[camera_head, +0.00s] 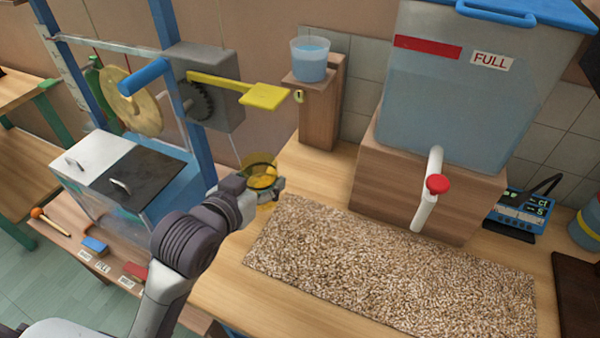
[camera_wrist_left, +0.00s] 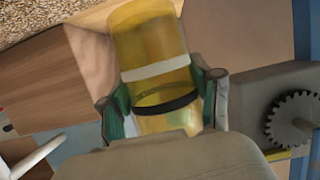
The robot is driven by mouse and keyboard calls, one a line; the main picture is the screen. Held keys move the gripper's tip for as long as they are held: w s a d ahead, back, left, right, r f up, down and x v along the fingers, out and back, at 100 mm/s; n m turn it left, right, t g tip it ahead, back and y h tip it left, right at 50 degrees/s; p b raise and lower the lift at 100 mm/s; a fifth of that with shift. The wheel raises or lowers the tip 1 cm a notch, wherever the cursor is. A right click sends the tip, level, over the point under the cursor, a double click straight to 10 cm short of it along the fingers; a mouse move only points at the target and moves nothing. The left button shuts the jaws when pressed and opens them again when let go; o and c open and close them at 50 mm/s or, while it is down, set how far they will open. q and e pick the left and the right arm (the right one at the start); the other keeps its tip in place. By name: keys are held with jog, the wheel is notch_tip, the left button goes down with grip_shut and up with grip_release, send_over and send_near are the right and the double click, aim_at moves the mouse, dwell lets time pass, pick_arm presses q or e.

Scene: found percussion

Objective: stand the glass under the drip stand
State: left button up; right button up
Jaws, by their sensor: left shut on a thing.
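The glass (camera_head: 262,171) is a yellow see-through cylinder; in the left wrist view the glass (camera_wrist_left: 155,50) shows a white band and a black band. My left gripper (camera_head: 264,186) is shut around its side, one finger on each side in the wrist view (camera_wrist_left: 162,95). In the head view the glass is in front and left of the wooden drip stand (camera_head: 320,105), apart from it in the picture. A clear cup of blue liquid (camera_head: 310,60) sits on the stand. I cannot tell whether the glass touches the counter. My right gripper is not in view.
A yellow paddle (camera_head: 264,96) reaches from a grey gearbox (camera_head: 208,90) toward the stand. A mat of pale grains (camera_head: 390,270) covers the front counter. A large water tank (camera_head: 470,85) with a red-knobbed tap (camera_head: 437,184) stands right. Bare wood (camera_head: 320,172) lies before the stand.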

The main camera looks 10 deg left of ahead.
aim_at(271, 163)
pick_arm(q)
jog(key=shift+w, duration=0.35)
jog(key=w, duration=0.1)
jog(key=w+d, duration=0.1)
jog(key=w, duration=0.1)
jog(key=w+r+p, duration=0.1)
jog(key=w, duration=0.1)
jog(key=shift+d, duration=0.4)
jog(key=w+d+p, duration=0.1)
jog(key=w+d, duration=0.1)
jog(key=w, duration=1.1)
jog(key=f, duration=0.7)
jog(key=shift+w+d+f+p, duration=0.1)
jog(key=shift+w+d+p, duration=0.1)
jog(key=shift+p, duration=0.2)
jog(key=shift+w+f, duration=0.15)
jog(key=shift+f, duration=0.1)
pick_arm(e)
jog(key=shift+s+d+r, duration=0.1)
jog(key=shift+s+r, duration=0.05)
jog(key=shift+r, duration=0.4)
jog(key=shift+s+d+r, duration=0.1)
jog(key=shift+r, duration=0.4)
pick_arm(q)
jog(key=shift+f, duration=0.15)
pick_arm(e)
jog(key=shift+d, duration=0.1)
